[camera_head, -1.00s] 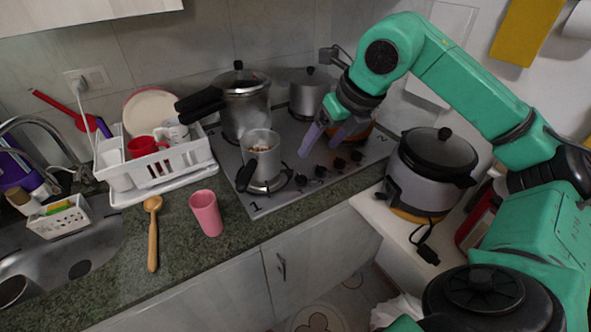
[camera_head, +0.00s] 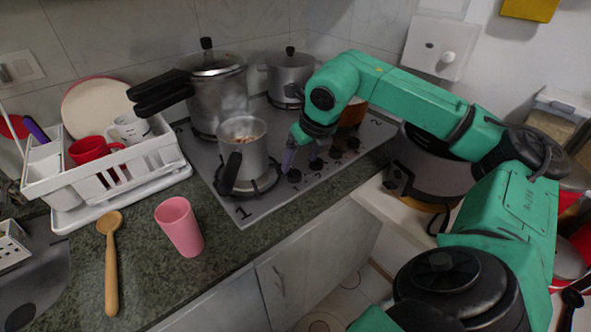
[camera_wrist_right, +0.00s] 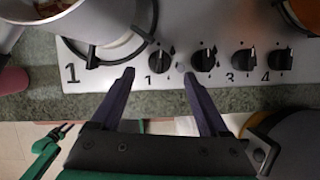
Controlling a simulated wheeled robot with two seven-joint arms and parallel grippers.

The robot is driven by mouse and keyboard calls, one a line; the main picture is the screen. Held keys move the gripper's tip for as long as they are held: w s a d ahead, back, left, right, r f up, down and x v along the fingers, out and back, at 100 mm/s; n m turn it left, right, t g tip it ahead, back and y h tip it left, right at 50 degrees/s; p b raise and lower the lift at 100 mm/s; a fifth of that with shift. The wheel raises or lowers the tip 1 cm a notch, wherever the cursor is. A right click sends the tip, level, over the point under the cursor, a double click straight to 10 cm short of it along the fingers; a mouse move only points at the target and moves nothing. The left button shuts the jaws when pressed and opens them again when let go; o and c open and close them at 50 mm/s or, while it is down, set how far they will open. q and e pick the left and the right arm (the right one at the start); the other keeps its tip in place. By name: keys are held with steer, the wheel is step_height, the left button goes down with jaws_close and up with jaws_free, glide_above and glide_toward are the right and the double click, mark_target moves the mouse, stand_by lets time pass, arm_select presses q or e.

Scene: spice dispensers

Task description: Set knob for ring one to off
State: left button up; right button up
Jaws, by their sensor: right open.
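The stove (camera_head: 232,203) has a row of black knobs along its front edge. The knob for ring one (camera_head: 294,176) is the leftmost. In the right wrist view this knob (camera_wrist_right: 160,60), marked 1, lies just beyond and between my open fingertips. My right gripper (camera_head: 288,160) is over the stove front beside that knob; in the wrist view the gripper (camera_wrist_right: 159,74) is open and empty, its purple fingers on either side of the knob's line. I cannot tell whether they touch it. Ring one (camera_wrist_right: 95,58), near the printed 1, has a small steel pot (camera_head: 243,150) on it.
Neighbouring knob 2 (camera_wrist_right: 204,60) is close to my right finger. A pressure cooker (camera_head: 217,95) and a steel pot (camera_head: 289,78) stand at the back. A pink cup (camera_head: 180,227), a wooden spoon (camera_head: 111,265) and a white dish rack (camera_head: 95,188) are on the counter at left.

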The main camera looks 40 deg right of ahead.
mark_target(295, 171)
steer(key=x, duration=0.5)
steer(key=shift+w+f, duration=0.1)
steer(key=shift+f, duration=0.1)
jaws_close()
steer(key=shift+f+n+b, duration=0.15)
steer(key=shift+n+b, duration=0.3)
steer(key=shift+n, duration=0.05)
arm_select(q)
steer(key=shift+w+f, duration=0.25)
steer(key=shift+f, duration=0.05)
arm_select(e)
steer(key=shift+n+y, duration=0.3)
arm_select(q)
steer(key=shift+d, duration=0.1)
arm_select(e)
jaws_free()
steer(key=shift+r, duration=0.3)
